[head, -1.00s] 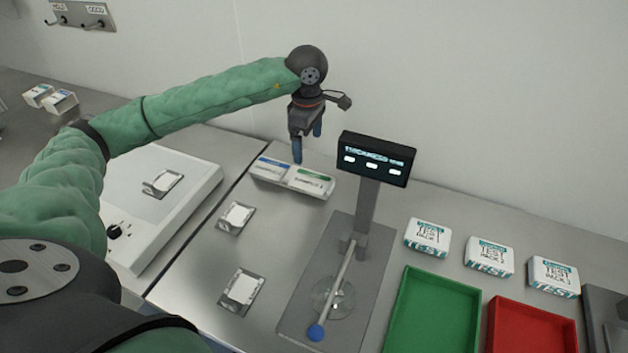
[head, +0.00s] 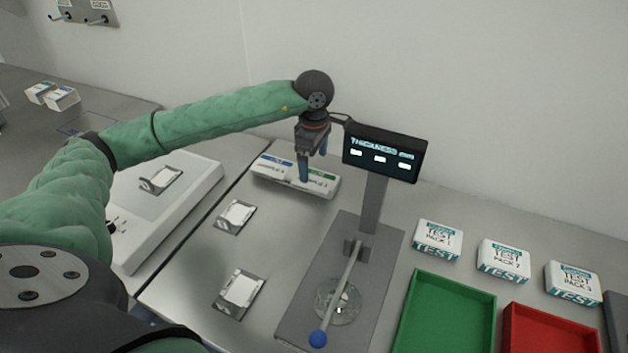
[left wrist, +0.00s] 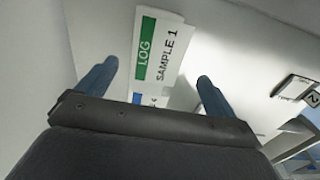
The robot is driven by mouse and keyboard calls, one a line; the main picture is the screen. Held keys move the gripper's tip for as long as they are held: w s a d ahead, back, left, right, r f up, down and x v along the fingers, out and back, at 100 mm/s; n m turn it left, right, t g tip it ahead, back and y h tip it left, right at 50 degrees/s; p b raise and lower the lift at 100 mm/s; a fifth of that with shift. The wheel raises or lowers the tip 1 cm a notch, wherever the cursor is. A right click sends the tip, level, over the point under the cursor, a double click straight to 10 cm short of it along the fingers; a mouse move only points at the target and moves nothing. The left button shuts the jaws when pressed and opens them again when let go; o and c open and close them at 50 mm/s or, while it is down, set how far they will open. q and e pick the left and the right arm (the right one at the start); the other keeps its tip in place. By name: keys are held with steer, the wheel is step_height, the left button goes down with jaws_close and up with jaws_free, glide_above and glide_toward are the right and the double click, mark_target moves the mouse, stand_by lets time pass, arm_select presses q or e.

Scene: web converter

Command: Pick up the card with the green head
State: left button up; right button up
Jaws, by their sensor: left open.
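The card with the green head (head: 320,174) lies at the right end of a low white holder on the steel bench in the head view. In the left wrist view the green-headed card (left wrist: 168,52) reads "LOG" and "SAMPLE 1". A card with a blue head (head: 272,162) lies beside it on the left; a bit of blue (left wrist: 146,99) shows in the left wrist view. My left gripper (head: 312,166) is open, pointing down over the green-headed card, its near finger partly covering it. In the left wrist view the card lies between and beyond the fingertips (left wrist: 158,78). My right gripper is out of view.
A thickness gauge with a black display (head: 384,153) stands close to the right of the gripper. Two foil packs (head: 236,216) lie in front of the holder. A green tray (head: 450,312), a red tray (head: 548,335) and test packs (head: 503,258) are to the right.

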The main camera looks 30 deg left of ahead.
mark_target(314, 179)
arm_select(q)
step_height(314, 179, down, 4)
steer(key=shift+f, duration=0.15)
steer(key=c, duration=1)
steer(key=shift+c, duration=0.2)
